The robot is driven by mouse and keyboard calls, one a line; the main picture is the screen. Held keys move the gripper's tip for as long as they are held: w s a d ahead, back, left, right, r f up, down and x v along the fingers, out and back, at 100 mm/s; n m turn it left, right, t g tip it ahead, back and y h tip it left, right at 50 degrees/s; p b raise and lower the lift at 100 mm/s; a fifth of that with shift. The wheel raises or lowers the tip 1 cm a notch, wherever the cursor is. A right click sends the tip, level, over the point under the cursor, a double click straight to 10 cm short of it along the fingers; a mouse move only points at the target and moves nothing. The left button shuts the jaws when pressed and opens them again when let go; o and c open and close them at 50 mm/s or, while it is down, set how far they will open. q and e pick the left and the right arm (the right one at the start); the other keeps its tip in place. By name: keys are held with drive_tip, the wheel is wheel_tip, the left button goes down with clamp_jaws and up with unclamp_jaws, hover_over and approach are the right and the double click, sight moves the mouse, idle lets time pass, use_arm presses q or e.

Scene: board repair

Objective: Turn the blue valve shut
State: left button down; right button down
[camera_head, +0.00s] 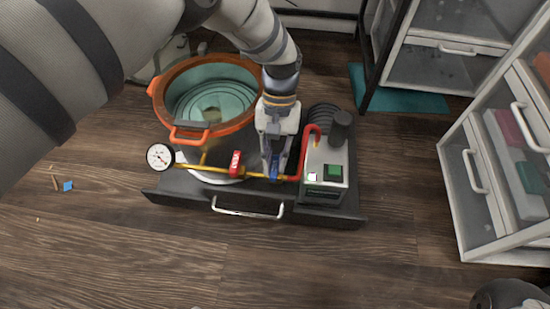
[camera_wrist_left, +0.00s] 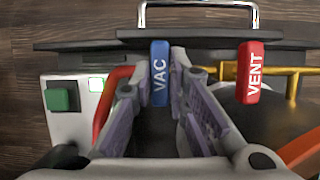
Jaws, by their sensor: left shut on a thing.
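The blue valve handle (camera_wrist_left: 160,72), marked VAC, stands between the two fingers of my left gripper (camera_wrist_left: 159,95) in the left wrist view. It lies across the line of the pipe, about parallel to the red VENT handle (camera_wrist_left: 250,72). In the head view my left gripper (camera_head: 275,165) comes down from above and is shut on the blue handle (camera_head: 274,172), whose upper part the fingers partly hide. The brass pipe (camera_head: 213,171) runs from the gauge past the red handle (camera_head: 235,164) to the blue one.
An orange-rimmed pot (camera_head: 160,88) stands behind the pipe. A pressure gauge (camera_head: 160,157) is at its left end. A pump with a green switch (camera_head: 333,172) and red hose stands close on the right. White drawer cabinets (camera_head: 470,190) are at the right; the front floor is clear.

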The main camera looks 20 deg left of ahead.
idle(0.3)
use_arm(q)
drive_tip(key=c, duration=1.6)
unclamp_jaws()
drive_tip(key=shift+o, duration=0.2)
drive_tip(key=v, duration=1.2)
